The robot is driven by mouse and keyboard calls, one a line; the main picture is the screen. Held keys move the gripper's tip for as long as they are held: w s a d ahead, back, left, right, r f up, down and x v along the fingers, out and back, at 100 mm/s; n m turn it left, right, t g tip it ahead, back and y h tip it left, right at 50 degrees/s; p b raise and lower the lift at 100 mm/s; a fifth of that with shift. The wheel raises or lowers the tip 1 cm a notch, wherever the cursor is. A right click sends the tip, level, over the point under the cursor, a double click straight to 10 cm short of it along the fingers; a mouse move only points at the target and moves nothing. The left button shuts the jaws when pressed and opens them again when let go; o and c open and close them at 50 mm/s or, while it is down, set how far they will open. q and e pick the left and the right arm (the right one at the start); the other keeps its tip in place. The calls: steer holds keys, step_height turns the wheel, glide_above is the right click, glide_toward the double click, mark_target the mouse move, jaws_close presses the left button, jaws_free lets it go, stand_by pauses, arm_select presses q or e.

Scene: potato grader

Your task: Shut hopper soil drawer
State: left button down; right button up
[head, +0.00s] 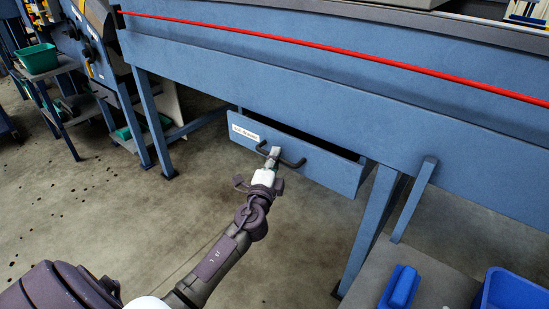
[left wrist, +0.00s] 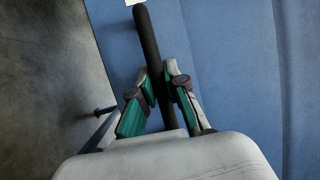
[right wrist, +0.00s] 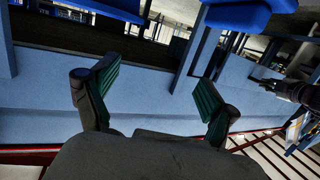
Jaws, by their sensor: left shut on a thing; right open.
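The soil drawer (head: 325,167) is a blue drawer with a white label, under the blue hopper body. It stands partly pulled out, and a dark gap shows behind its front. Its dark bar handle (head: 293,163) runs across the front. My left gripper (head: 273,155) is at the handle. In the left wrist view the green-padded fingers (left wrist: 153,95) are closed around the dark handle bar (left wrist: 148,45). My right gripper (right wrist: 155,92) is open and empty in the right wrist view, with blue machine panels beyond it. It does not show in the head view.
A blue leg (head: 370,225) stands right of the drawer. A blue bin (head: 510,290) and a blue object (head: 400,287) sit on a grey surface at lower right. A green bin (head: 38,58) is at upper left. The concrete floor before the drawer is clear.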

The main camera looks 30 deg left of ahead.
mark_target(284, 151)
arm_select(q)
steer(key=w+b, duration=0.1)
steer(key=w, duration=0.3)
steer(key=shift+d+f, duration=0.1)
steer(key=shift+d, duration=0.05)
steer(key=shift+r, duration=0.2)
arm_select(e)
steer(key=r+t, duration=0.1)
steer(key=r, duration=0.1)
steer(key=r+t, duration=0.1)
steer(key=r, duration=0.1)
steer(key=a+r+t+y, duration=0.1)
steer(key=shift+w+r+t, duration=0.15)
steer(key=shift+r+t, duration=0.15)
steer(key=shift+r, duration=0.1)
arm_select(q)
steer(key=c, duration=1.5)
jaws_free()
steer(key=o, duration=0.3)
steer(key=shift+w+f, duration=0.15)
arm_select(e)
steer(key=shift+w+f, duration=0.1)
steer(key=shift+w, duration=0.05)
arm_select(q)
steer(key=v, duration=1.2)
